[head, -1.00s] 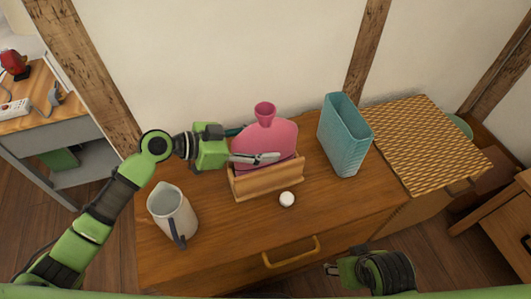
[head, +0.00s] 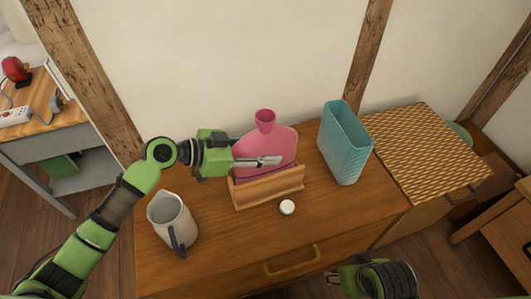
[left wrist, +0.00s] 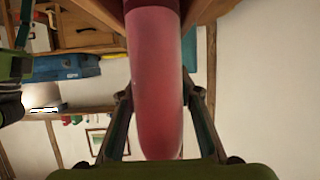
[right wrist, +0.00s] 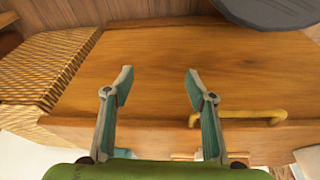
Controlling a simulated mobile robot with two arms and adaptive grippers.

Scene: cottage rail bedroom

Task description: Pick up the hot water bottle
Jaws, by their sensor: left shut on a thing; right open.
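The pink hot water bottle (head: 268,140) stands upright in a wooden holder (head: 268,190) on the dresser, its funnel-shaped neck at the top. My left gripper (head: 262,161) reaches in from the left and is shut on the bottle's body. In the left wrist view the bottle (left wrist: 155,80) fills the space between the fingers (left wrist: 157,135). The bottle's lower part is hidden by the holder. My right gripper (right wrist: 160,85) is open and empty, in front of the dresser; its fingers also show at the bottom of the head view (head: 333,279).
A white jug (head: 172,222) stands left of the holder and a small white round thing (head: 287,207) lies in front of it. A teal bin (head: 345,145) and a woven-topped box (head: 425,150) stand to the right. The wall is close behind.

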